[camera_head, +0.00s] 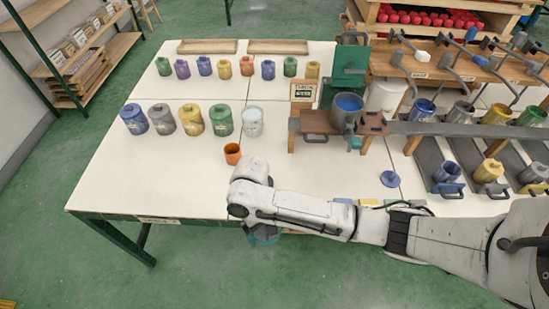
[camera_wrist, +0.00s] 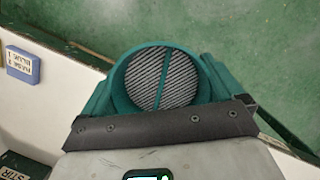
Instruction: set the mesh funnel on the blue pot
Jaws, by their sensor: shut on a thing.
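My gripper (camera_wrist: 160,98) is shut on the mesh funnel (camera_wrist: 165,76), a teal ring with a striped grey mesh and a bar across it. In the head view, part of the teal funnel (camera_head: 264,237) shows below my wrist, past the table's front edge over the green floor. A large blue pot (camera_head: 134,119) stands at the left end of the front row on the table, well away from the funnel. I cannot tell which one the task names.
Grey (camera_head: 162,119), yellow (camera_head: 192,120), green (camera_head: 222,120) and white (camera_head: 252,121) pots continue the front row. An orange cup (camera_head: 233,154) stands near my wrist. A wooden stand holds a grey pot (camera_head: 347,108) of blue paint. The table's front left (camera_head: 150,185) is clear.

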